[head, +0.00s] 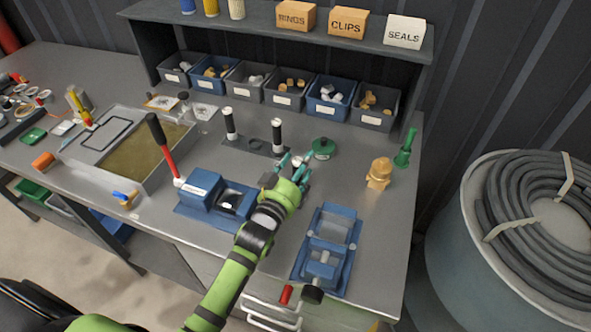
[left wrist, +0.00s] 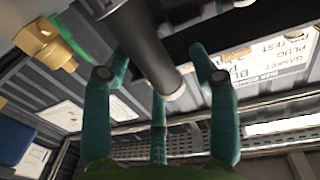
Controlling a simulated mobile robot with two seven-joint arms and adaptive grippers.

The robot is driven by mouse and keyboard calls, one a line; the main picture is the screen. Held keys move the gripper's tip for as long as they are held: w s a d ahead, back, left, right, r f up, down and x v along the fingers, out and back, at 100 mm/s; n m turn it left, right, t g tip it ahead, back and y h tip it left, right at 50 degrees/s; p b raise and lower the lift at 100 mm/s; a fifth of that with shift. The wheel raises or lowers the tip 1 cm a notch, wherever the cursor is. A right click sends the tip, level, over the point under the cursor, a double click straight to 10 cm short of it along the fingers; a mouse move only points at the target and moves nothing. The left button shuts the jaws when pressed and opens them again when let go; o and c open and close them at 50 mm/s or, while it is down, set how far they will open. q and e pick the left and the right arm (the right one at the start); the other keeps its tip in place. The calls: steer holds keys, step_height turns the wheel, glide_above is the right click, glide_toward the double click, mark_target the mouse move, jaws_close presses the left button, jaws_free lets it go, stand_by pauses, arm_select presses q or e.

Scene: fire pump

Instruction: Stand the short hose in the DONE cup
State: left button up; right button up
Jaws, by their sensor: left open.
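My left gripper (head: 290,168) has its teal fingers spread at the right end of a dark rack (head: 255,146). Two black hoses with pale ends stand upright in the rack, a left one (head: 230,124) and a middle one (head: 277,136). A pale hose end shows among the fingers, mostly hidden in the head view. In the left wrist view, a dark hose with a grey metal end (left wrist: 168,82) lies between the open fingers (left wrist: 160,85); contact is unclear. A round green holder (head: 323,148) stands just right; I cannot read a DONE label. My right gripper is not in view.
A brass fitting (head: 378,173) and a green nozzle-shaped piece (head: 404,150) stand at the right. A blue fixture (head: 327,247) and a blue box (head: 200,190) flank my arm. Parts bins (head: 285,88) line the back. A bare bench strip lies right of the blue fixture.

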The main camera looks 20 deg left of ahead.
arm_select(q)
steer(key=shift+r, duration=0.55)
steer(key=s+a+b, duration=0.1)
steer(key=s+b, duration=0.1)
steer(key=s, duration=1)
steer(key=shift+a, duration=0.2)
